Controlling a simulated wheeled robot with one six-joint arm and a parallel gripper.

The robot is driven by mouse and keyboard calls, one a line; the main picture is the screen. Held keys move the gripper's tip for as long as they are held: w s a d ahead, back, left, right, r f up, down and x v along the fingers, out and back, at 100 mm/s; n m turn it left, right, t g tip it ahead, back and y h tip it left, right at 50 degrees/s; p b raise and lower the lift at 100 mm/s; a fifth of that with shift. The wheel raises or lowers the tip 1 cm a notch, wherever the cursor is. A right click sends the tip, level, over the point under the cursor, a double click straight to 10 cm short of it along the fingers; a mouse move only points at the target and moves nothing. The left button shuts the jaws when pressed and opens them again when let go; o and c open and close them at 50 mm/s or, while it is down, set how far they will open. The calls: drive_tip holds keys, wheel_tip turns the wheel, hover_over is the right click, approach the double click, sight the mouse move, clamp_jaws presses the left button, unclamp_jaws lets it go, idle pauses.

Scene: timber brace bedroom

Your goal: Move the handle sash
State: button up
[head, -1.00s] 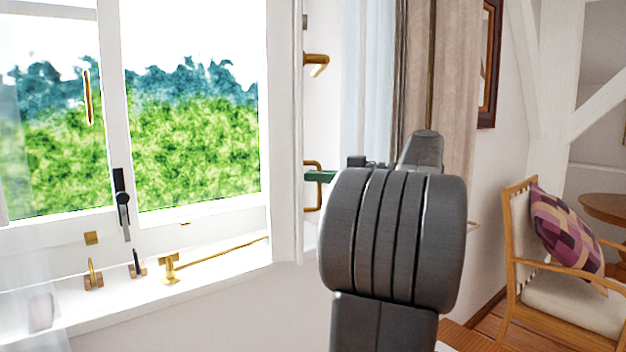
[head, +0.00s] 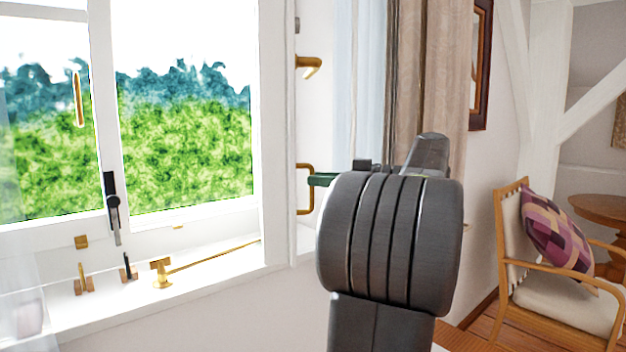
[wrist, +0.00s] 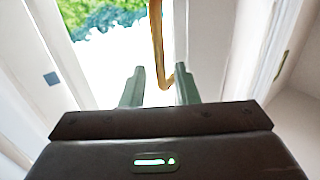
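The brass sash handle (head: 305,190) is a U-shaped pull on the white sash (head: 276,120) at the right side of the window. In the wrist view the handle (wrist: 157,45) runs down between my two green fingers, its bent lower end near the fingertips. My gripper (wrist: 160,85) is open, with a finger on each side of the handle and visible gaps. In the head view one green fingertip (head: 320,179) shows beside the handle; my dark wrist hides the rest of the gripper.
A brass hook (head: 308,65) sits above the handle. The white sill (head: 110,310) carries brass fittings and a brass stay rod (head: 215,256). Curtains (head: 440,80) hang just behind my arm. A wooden armchair (head: 555,280) with a patterned cushion stands at the right.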

drive_tip(key=s+d, duration=0.2)
drive_tip(key=d, duration=0.9)
drive_tip(key=a, duration=0.4)
drive_tip(key=w+a, duration=0.1)
drive_tip(key=a, duration=0.4)
drive_tip(key=w+a, duration=0.1)
drive_tip(key=a, duration=0.3)
drive_tip(key=shift+w+a, duration=0.2)
drive_tip(key=shift+a, duration=0.2)
